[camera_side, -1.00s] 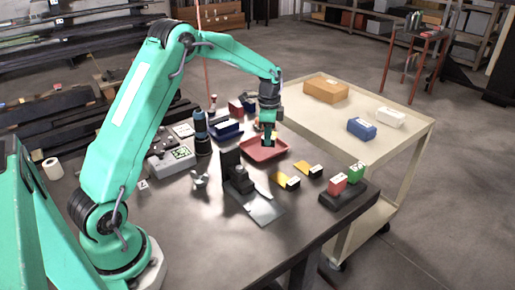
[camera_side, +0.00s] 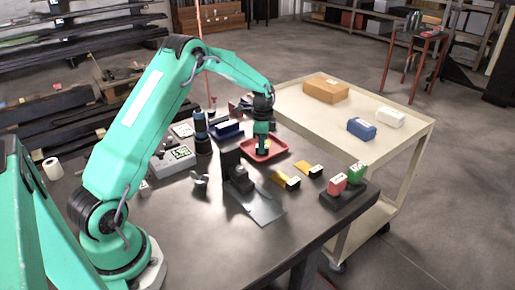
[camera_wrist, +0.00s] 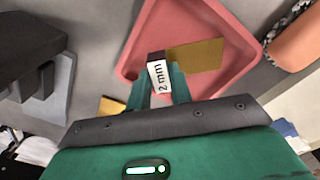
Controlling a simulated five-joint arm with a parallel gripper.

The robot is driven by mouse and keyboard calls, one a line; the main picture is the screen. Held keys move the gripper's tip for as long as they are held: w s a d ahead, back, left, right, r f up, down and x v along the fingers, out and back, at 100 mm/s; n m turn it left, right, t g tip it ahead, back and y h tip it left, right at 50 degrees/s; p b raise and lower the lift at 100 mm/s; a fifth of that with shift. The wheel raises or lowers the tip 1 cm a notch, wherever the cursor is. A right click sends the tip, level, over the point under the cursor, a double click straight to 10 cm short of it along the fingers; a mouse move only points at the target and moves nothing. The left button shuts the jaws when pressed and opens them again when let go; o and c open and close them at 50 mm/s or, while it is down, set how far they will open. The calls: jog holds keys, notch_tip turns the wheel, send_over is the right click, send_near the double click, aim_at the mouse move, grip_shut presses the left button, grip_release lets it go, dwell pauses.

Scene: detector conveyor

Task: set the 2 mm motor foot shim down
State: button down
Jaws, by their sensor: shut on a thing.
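My gripper (camera_wrist: 158,92) is shut on the 2 mm motor foot shim, a brass plate (camera_wrist: 197,56) with a dark tab and a white "2 mm" label (camera_wrist: 159,77). The fingers grip the tab end, and the plate sticks out to the right in the wrist view. The shim is over the red tray (camera_wrist: 243,88); I cannot tell whether it touches the tray floor. In the side view my gripper (camera_side: 262,150) points down into the red tray (camera_side: 279,150), hiding most of the shim.
Two other yellow shims with dark tabs (camera_side: 287,181) (camera_side: 311,170) lie on the bench right of the tray. A black upright fixture (camera_side: 232,168) stands in front of the tray. Red and green blocks (camera_side: 338,183) sit on a dark base near the bench edge. A cart (camera_side: 400,140) stands behind.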

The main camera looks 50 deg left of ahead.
jog(key=shift+f, duration=0.25)
jog(key=c, duration=1.3)
grip_release()
jog(key=shift+f, duration=0.1)
jog(key=shift+o, duration=0.2)
notch_tip(320, 180, up, 12)
jog(key=shift+r, duration=0.2)
